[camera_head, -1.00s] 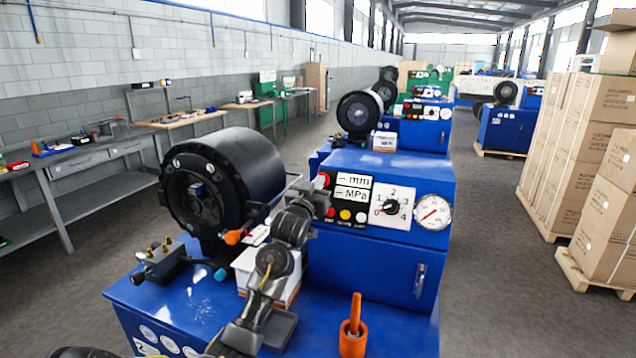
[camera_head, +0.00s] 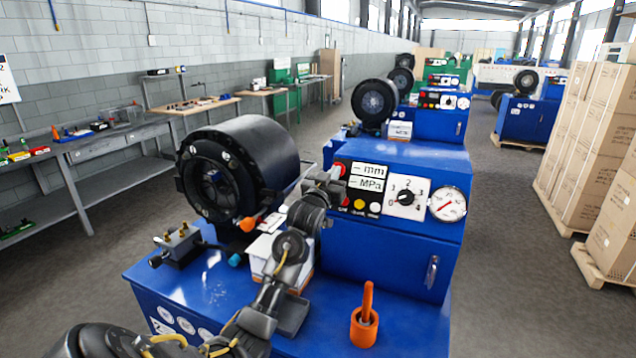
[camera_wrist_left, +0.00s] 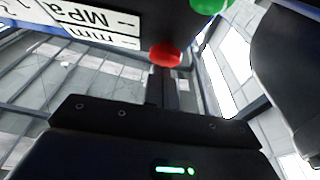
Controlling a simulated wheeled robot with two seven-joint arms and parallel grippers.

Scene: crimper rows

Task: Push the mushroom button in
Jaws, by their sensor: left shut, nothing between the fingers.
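The red mushroom button (camera_head: 342,167) sits at the upper left of the control panel on the blue crimper, left of the mm display. My left gripper (camera_head: 333,177) is shut and empty, with its fingertips at the button and hiding part of it. In the left wrist view the red button (camera_wrist_left: 165,54) is just beyond the tips of the shut fingers (camera_wrist_left: 168,75). The fingertips overlap its lower edge there. I cannot tell whether they touch it or how far in the button is. My right gripper is not in view.
The panel also has small lamps or buttons (camera_head: 360,204), a selector knob (camera_head: 406,197) and a gauge (camera_head: 447,204). A black crimping head (camera_head: 262,150) stands left of my arm. An orange holder (camera_head: 364,327) and a white box (camera_head: 262,250) are on the blue top.

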